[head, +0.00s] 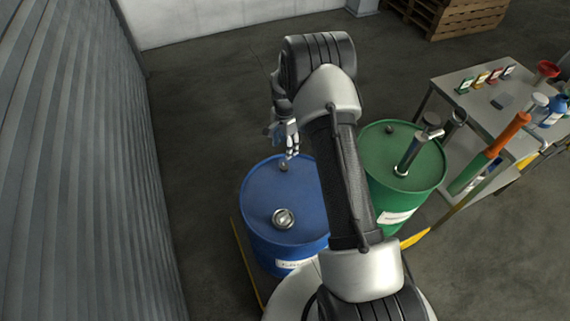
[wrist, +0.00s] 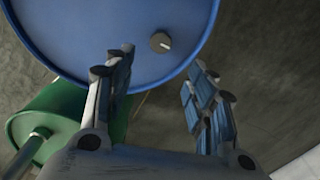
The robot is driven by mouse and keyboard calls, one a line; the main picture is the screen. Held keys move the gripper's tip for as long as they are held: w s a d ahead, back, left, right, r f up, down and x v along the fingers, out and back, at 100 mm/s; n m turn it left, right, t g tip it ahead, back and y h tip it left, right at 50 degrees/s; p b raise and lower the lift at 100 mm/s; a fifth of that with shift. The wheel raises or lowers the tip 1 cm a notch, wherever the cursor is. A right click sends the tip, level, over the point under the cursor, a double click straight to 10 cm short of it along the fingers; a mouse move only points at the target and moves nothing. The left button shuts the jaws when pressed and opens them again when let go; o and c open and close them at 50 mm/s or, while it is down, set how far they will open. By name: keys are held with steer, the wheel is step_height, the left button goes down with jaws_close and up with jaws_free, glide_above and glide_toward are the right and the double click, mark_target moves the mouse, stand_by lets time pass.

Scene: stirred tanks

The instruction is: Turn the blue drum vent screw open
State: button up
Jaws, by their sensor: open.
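The blue drum (head: 262,202) stands left of the green drum, partly behind my arm in the head view. Its vent screw is a small dark knob (head: 283,166) near the far rim of the lid. In the wrist view the vent screw (wrist: 160,42) is a round cap with a light bar across it. A larger silver bung (head: 284,218) sits near the front of the lid. My gripper (head: 292,152) points down above the far part of the lid. In the wrist view my gripper (wrist: 162,68) is open and empty, with the screw ahead between the finger directions, apart from both fingers.
The green drum (head: 378,142) with a pump on top stands close on the right. A workbench (head: 470,88) with bottles and small cards is further right. A corrugated wall (head: 75,170) runs along the left. Floor beyond the drums is clear, with pallets (head: 455,15) at the back.

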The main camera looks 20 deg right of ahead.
mark_target(285, 165)
step_height(285, 165, down, 11)
steer(key=shift+r+b, duration=0.15)
steer(key=shift+b, duration=1)
steer(key=shift+c, duration=0.5)
steer(key=c, duration=1)
